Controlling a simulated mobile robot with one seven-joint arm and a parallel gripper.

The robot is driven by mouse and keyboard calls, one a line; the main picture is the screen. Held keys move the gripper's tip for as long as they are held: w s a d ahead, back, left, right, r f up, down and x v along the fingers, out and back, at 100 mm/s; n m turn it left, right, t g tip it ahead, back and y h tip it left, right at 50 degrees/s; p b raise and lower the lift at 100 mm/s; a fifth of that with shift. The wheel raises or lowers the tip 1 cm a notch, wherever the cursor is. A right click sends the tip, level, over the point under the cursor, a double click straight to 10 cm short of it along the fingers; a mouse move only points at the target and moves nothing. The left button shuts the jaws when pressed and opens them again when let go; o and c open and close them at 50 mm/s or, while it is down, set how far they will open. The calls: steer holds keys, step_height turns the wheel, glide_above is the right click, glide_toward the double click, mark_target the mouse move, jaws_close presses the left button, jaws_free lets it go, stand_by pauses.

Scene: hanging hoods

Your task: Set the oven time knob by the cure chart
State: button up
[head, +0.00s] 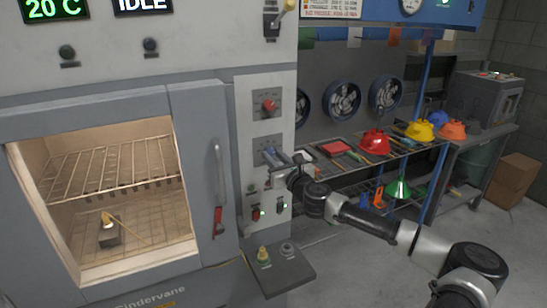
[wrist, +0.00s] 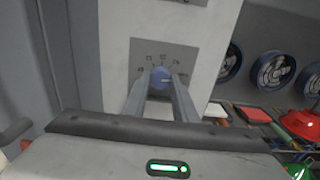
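The oven's side panel carries a blue knob (wrist: 160,76) on a grey dial plate with marks around it, too small to read. It also shows in the head view (head: 268,153), partly behind my gripper. My gripper (head: 284,160) is at this dial; in the wrist view its two fingers (wrist: 160,84) reach to either side of the blue knob. I cannot tell whether they press on it or stand just clear. A red knob (head: 269,106) sits on another plate above. A white sheet with text (head: 331,8) hangs at the top; I cannot tell whether it is the cure chart.
The oven door (head: 203,165) stands left of the panel, with racks behind its window. Displays read 20 C and IDLE. Lit switches (head: 256,214) are below the dial, above a small ledge (head: 278,270).

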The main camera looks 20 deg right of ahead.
steer(key=shift+f+n+b, duration=0.1)
steer(key=shift+n+b, duration=1.15)
steer(key=shift+n, duration=0.15)
steer(key=n+b, duration=0.2)
steer(key=n, duration=0.1)
steer(key=shift+n, duration=0.3)
steer(key=n+b, duration=0.3)
steer(key=shift+n, duration=0.4)
steer(key=n+b, duration=0.2)
steer(key=n, duration=0.1)
steer(key=shift+d+n, duration=0.1)
steer(key=shift+n, duration=0.2)
steer(key=n+b, duration=0.3)
steer(key=n, duration=0.2)
steer(key=shift+r+n+b, duration=0.2)
steer(key=shift+n+b, duration=0.65)
steer(key=shift+n, duration=1.55)
